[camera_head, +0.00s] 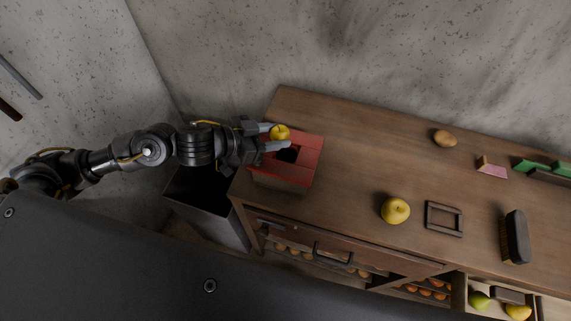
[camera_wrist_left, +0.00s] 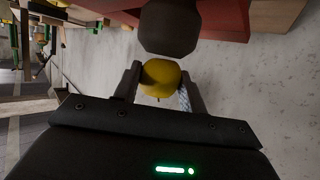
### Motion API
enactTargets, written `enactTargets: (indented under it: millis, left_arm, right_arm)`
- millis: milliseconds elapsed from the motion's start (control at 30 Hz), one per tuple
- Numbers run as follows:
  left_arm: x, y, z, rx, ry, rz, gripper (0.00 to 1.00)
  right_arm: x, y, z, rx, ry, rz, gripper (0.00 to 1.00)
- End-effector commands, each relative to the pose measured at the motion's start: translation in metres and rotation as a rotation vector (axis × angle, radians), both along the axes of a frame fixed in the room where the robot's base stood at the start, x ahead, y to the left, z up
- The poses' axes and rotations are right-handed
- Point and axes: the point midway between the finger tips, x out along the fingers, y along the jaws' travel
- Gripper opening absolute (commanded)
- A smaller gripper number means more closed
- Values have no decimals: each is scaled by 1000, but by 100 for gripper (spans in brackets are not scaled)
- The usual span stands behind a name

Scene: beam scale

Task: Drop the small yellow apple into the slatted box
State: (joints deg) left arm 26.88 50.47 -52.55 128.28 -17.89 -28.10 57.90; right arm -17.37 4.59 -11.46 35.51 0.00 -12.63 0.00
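The small yellow apple (camera_head: 280,132) is between the fingertips of my left gripper (camera_head: 275,137), over the far left part of the red box. The left wrist view shows the yellow apple (camera_wrist_left: 160,78) with a finger of my left gripper (camera_wrist_left: 160,88) against each side. The red box (camera_head: 305,160) has board-like sides and a dark opening, and stands at the left end of the wooden cabinet top. My gripper hides part of its left side. In the left wrist view, red surfaces (camera_wrist_left: 225,18) show at the top. My right gripper is not in view.
A larger yellow apple (camera_head: 395,211), a dark frame (camera_head: 444,218), a brush (camera_head: 516,238) and a brown potato-like thing (camera_head: 445,138) lie on the cabinet top (camera_head: 350,150). A dark bin (camera_head: 215,215) stands on the floor at left. The top just right of the red box is clear.

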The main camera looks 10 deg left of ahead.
Motion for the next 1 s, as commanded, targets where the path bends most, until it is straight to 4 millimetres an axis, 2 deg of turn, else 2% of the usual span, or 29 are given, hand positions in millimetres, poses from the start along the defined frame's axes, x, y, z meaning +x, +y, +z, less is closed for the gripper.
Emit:
enactTargets:
  millis: [33, 200, 567, 1000]
  left_arm:
    - [0, 0, 0, 0, 0, 0, 47]
    - [0, 0, 0, 0, 0, 0, 66]
    - [-5, 6, 2, 1, -1, 0, 66]
    - [-53, 62, 31, 3, 1, 1, 66]
  right_arm:
    - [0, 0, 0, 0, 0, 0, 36]
    - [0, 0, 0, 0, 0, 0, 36]
    - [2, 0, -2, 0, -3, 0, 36]
    - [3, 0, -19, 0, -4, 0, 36]
